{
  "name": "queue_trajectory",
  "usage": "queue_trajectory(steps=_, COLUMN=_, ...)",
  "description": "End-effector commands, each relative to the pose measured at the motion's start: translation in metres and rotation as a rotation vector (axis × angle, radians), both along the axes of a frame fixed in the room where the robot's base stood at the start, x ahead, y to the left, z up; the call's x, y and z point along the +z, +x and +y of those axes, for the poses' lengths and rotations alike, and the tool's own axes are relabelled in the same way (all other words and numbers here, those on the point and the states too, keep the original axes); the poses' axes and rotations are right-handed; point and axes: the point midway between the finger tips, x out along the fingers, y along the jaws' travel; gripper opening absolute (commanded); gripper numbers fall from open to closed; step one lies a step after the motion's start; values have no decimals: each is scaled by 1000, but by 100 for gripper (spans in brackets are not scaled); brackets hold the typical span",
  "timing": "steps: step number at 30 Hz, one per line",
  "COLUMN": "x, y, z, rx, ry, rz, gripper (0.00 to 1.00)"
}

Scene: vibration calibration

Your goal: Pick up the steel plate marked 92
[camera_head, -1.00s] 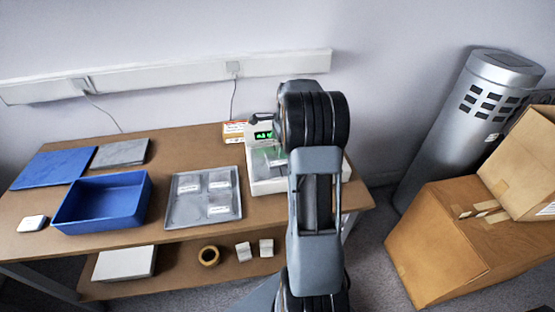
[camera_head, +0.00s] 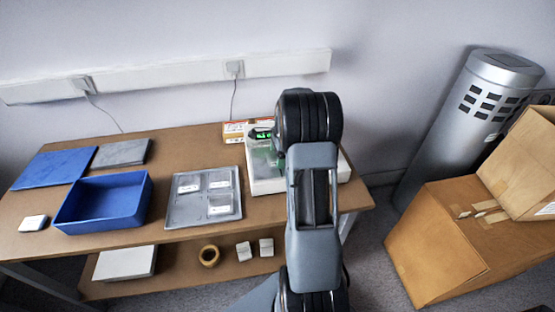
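Several small pale steel plates lie in a grey tray (camera_head: 181,216) on the table. One plate (camera_head: 188,184) is at the back left, one (camera_head: 220,181) at the back right and one (camera_head: 220,205) at the front right. Their labels are too small to read, so I cannot tell which is marked 92. My arm stands upright in front of the table's right part. My gripper is mostly or wholly hidden behind it, near a white device (camera_head: 264,182) with a green display. A dark part beside the arm partly covers the display. I cannot see my fingertips.
A blue bin (camera_head: 103,216), a small white block (camera_head: 33,223), a blue sheet (camera_head: 52,166) and a grey slab (camera_head: 121,152) are on the table's left. An orange-and-white box (camera_head: 233,130) is behind the device. Cardboard boxes (camera_head: 435,245) and a silver cylinder (camera_head: 460,135) stand at right.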

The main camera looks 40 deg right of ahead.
Motion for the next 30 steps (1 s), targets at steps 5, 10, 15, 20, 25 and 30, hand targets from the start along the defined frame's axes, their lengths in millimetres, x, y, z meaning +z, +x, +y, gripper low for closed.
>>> queue_trajectory(steps=5, x=0, y=0, z=0, rx=0, ry=0, rz=0, gripper=59)
queue_trajectory(steps=10, x=0, y=0, z=0, rx=0, ry=0, rz=0, gripper=43)
queue_trajectory(steps=15, x=2, y=1, z=0, rx=0, ry=-1, rz=-3, gripper=40)
queue_trajectory(steps=20, x=3, y=1, z=0, rx=0, ry=-1, rz=-3, gripper=40)
queue_trajectory(steps=25, x=15, y=1, z=-1, rx=-1, ry=-2, rz=-5, gripper=40)
queue_trajectory(steps=30, x=39, y=-4, z=1, rx=0, ry=-3, rz=-5, gripper=40)
